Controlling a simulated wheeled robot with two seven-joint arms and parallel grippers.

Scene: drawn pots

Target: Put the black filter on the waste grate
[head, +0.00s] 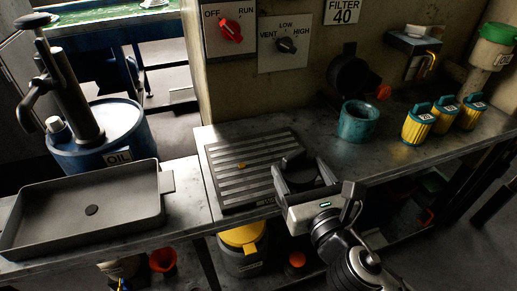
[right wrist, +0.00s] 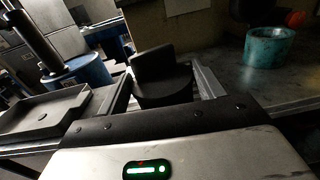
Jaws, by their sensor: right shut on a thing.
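The black filter (head: 297,167) is a dark round piece with a raised grip on top. My right gripper (head: 302,177) is shut on it, with one finger on each side, over the right front part of the waste grate. The filter also shows between the fingers in the right wrist view (right wrist: 163,85). The waste grate (head: 228,170) is a grey slatted plate on the metal bench; its right front corner is partly hidden by the gripper. I cannot tell whether the filter touches the grate. My left gripper is not in view.
Several yellow filters (head: 418,124) stand farther right. A grey tray (head: 85,244) and blue oil drum (head: 103,140) are left.

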